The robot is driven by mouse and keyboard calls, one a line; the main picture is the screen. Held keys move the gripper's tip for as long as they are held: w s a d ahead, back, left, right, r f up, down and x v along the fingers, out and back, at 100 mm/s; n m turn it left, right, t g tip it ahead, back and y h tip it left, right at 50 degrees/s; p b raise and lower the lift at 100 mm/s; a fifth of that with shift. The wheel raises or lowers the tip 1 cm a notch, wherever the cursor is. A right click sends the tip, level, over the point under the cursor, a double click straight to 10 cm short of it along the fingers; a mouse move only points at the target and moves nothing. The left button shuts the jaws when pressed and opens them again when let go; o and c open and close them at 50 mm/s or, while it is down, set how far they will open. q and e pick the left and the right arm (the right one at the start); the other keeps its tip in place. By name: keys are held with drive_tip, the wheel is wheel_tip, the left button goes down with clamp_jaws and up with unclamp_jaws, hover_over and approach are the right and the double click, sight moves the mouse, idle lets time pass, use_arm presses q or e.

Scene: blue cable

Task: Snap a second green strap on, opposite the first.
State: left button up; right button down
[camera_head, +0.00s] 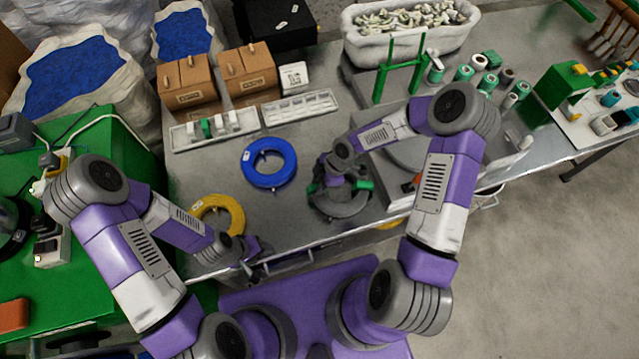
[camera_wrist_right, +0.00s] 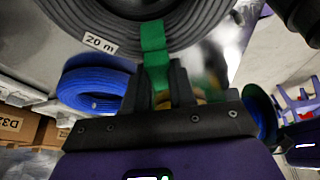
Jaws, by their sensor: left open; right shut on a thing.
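A dark grey cable coil (camera_head: 340,206) lies flat at the middle of the table, and its rings and a "20 m" label also show in the right wrist view (camera_wrist_right: 150,14). My right gripper (camera_head: 338,182) is low over the coil, shut on a green strap (camera_wrist_right: 153,45) that lies against the coil in the wrist view. In the head view, green shows at the coil's left side (camera_head: 313,188) and right side (camera_head: 363,185). The gripper hides part of the coil, so I cannot tell if the strap is closed around it. My left gripper (camera_head: 252,252) is open near the table's front edge.
A blue coil (camera_head: 269,162) lies left of the grey one. A yellow coil (camera_head: 217,214) lies near my left gripper. White trays (camera_head: 300,107), cardboard boxes (camera_head: 248,77), a green frame (camera_head: 399,70) and several green and white rolls (camera_head: 487,80) stand behind.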

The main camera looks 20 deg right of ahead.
use_arm(q)
drive_tip(key=shift+s+f, duration=0.1)
drive_tip(key=shift+f, duration=0.45)
use_arm(e)
drive_tip(key=shift+f, duration=0.4)
use_arm(q)
drive_tip(key=shift+f+b, duration=0.2)
drive_tip(key=shift+b, duration=0.3)
use_arm(e)
drive_tip(key=shift+f, duration=0.35)
use_arm(q)
drive_tip(key=shift+s+f, duration=0.1)
use_arm(e)
drive_tip(key=shift+f, duration=0.1)
use_arm(q)
drive_tip(key=shift+r, duration=0.25)
use_arm(e)
drive_tip(key=shift+r, duration=0.35)
use_arm(q)
drive_tip(key=shift+r+p, duration=0.1)
drive_tip(key=shift+p, duration=0.3)
use_arm(e)
drive_tip(key=shift+w+d+r, duration=0.1)
drive_tip(key=shift+r, duration=0.1)
